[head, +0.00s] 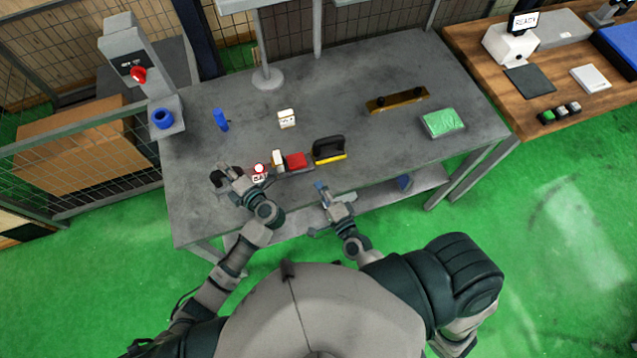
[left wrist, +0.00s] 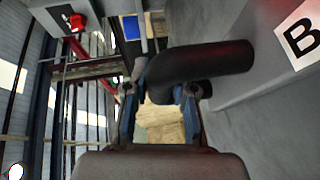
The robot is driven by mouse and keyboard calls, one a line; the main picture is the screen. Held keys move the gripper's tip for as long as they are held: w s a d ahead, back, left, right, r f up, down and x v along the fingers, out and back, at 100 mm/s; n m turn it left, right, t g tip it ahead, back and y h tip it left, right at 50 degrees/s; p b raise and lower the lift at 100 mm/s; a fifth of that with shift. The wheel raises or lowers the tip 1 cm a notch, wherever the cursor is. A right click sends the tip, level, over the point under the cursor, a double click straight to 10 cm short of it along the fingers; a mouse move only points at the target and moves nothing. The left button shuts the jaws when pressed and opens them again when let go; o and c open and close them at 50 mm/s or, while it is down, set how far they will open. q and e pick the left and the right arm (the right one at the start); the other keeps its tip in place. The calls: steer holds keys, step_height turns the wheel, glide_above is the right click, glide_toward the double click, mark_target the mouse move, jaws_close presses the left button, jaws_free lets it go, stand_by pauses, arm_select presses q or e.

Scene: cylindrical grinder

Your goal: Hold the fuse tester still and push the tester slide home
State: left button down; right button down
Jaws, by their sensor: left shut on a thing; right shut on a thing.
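The fuse tester (head: 284,171) lies near the table's front edge, with a black handle at its left end, a lettered label, a white piece and a red block (head: 296,160), which looks like the tester slide. My left gripper (head: 221,181) is shut on the black handle. In the left wrist view the dark curved handle (left wrist: 205,62) runs between its blue fingers, beside a grey body with a "B" label. My right gripper (head: 321,188) is at the table's front edge, below and right of the red block and apart from it. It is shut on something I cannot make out.
A black-and-yellow handled thing (head: 330,149) stands just right of the tester. Behind are a white box (head: 286,119), a blue cylinder (head: 221,120), a brass bar (head: 398,100) and a green tray (head: 443,122). The table's middle is mostly clear.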

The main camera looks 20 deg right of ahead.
arm_select(q)
steer(key=shift+s+f, duration=0.15)
steer(key=shift+f, duration=0.2)
steer(key=c, duration=1)
jaws_free()
steer(key=shift+o, duration=0.6)
steer(key=shift+r, duration=0.15)
arm_select(e)
steer(key=shift+w, duration=0.1)
arm_select(q)
steer(key=shift+d, duration=0.1)
steer(key=v, duration=1.1)
steer(key=shift+s+d, duration=0.25)
arm_select(e)
steer(key=shift+d, duration=0.1)
